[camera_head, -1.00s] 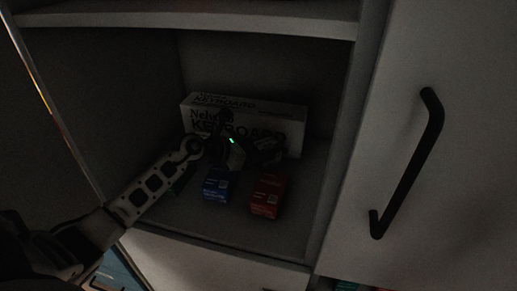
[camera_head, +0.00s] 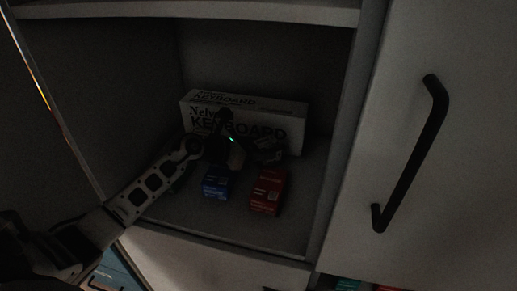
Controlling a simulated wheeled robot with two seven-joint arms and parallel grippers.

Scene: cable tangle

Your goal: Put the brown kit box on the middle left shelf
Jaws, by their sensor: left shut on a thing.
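My left gripper (camera_head: 243,151) reaches into an open shelf compartment (camera_head: 200,222) from the left. It is shut on a dark thing (camera_head: 268,150) in front of the keyboard box. This thing is taken to be the brown kit box, but the shadow hides its colour and edges. I cannot tell whether it touches the shelf floor. My right gripper is not in view.
A white keyboard box (camera_head: 285,107) stands at the back of the compartment. A blue box (camera_head: 216,183) and a red box (camera_head: 267,193) stand at the front. On the right is a white door (camera_head: 470,190) with a black handle (camera_head: 413,150).

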